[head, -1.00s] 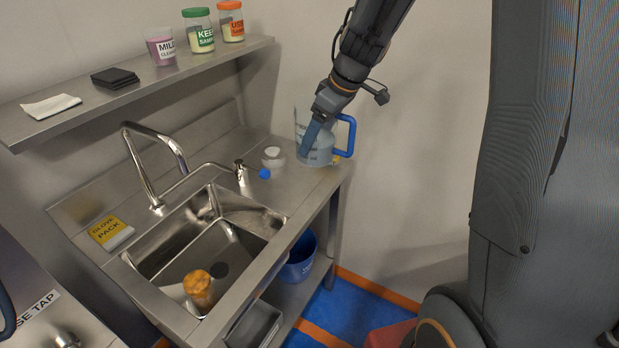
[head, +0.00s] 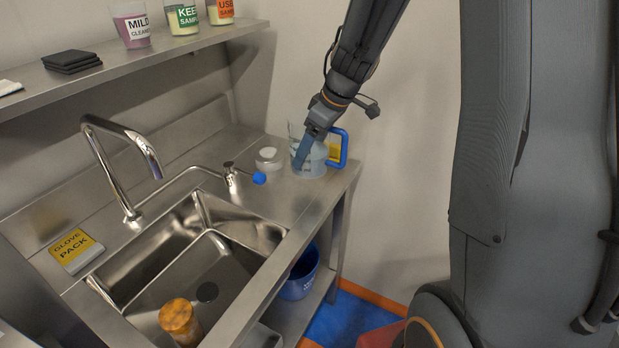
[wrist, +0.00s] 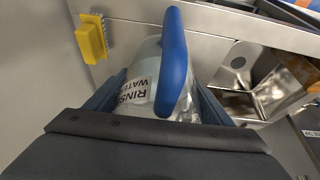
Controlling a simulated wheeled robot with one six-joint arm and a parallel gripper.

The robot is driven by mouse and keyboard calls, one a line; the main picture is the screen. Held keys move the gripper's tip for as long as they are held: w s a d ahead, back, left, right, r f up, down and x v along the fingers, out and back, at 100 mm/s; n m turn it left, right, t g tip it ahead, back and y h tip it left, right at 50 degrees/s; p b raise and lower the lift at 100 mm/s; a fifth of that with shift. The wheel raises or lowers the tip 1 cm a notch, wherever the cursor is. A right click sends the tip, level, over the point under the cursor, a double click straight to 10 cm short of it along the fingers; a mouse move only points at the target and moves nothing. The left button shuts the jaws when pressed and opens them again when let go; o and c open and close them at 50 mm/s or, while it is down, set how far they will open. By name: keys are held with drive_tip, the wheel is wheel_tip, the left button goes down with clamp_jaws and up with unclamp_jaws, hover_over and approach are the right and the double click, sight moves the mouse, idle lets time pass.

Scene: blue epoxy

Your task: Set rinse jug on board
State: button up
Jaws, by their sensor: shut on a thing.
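The rinse jug (head: 312,160) is clear, with a blue handle, and stands upright at the right end of the steel counter, by the wall corner. My gripper (head: 308,150) reaches down from above and is shut on the jug's body. In the wrist view the jug (wrist: 150,72) shows its printed "RINSE WATER" label and its blue handle between my fingers (wrist: 160,100). Whether its base touches the counter is hard to tell. No board can be made out for certain.
A tap with a blue tip (head: 259,178) and a white-lidded tub (head: 268,159) stand left of the jug. A blue bucket (head: 300,275) sits below.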

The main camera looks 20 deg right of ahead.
sight(332, 132)
drive_tip(key=shift+f+b, duration=0.35)
drive_tip(key=shift+f, duration=3.25)
drive_tip(key=shift+f, duration=0.1)
drive_tip(key=o, duration=1.5)
drive_tip(key=v, duration=1.2)
drive_tip(key=shift+r+p, duration=0.2)
drive_tip(key=shift+p, duration=0.15)
